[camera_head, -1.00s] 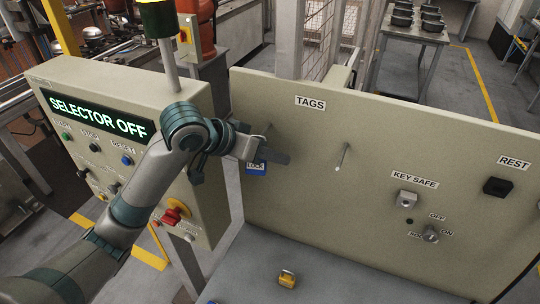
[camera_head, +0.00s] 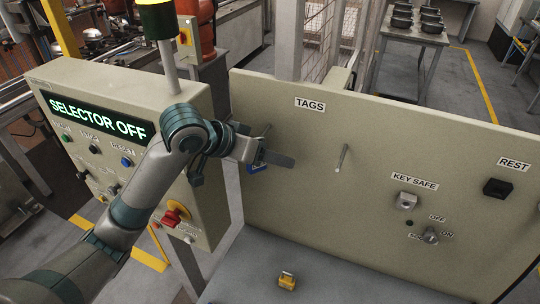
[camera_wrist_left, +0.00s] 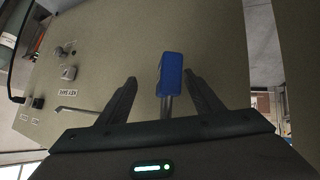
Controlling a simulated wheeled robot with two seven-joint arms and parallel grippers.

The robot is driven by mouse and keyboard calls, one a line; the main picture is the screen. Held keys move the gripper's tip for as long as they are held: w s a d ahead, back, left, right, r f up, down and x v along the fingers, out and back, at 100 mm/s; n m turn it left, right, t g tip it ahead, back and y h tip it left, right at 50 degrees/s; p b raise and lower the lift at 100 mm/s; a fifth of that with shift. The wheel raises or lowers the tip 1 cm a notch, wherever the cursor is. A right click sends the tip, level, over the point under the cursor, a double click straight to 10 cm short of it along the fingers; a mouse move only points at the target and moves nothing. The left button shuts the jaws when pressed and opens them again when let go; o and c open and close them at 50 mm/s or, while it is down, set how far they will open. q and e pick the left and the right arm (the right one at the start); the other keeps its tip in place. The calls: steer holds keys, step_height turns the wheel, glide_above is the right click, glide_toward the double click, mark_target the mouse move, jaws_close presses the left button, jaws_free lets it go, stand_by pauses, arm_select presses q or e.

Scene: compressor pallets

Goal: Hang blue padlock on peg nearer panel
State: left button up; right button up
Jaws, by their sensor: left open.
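The blue padlock (camera_head: 257,168) is beside the board, partly hidden by my left gripper (camera_head: 280,159). In the left wrist view the blue padlock (camera_wrist_left: 172,75) shows between the two spread fingers of my left gripper (camera_wrist_left: 160,88), with gaps on both sides. Its grey shackle points toward the palm. The peg nearer the panel (camera_head: 267,129) is just above the gripper, mostly hidden. Whether the shackle is around this peg cannot be told. The other peg (camera_head: 344,156) is bare, to the right. My right gripper is out of view.
The control panel (camera_head: 208,110) stands close on the left of the arm, with a red knob (camera_head: 176,213). The board (camera_head: 320,200) carries a TAGS label, a key safe (camera_head: 405,201) and a black REST block (camera_head: 497,188). A yellow padlock (camera_head: 287,281) lies on the grey shelf below.

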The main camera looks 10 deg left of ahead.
arm_select(q)
steer(key=b+v, duration=0.2)
steer(key=v, duration=0.4)
steer(key=shift+a+r, duration=0.1)
steer(key=shift+s+a+r, duration=0.25)
steer(key=shift+s+r, duration=0.15)
stand_by(0.3)
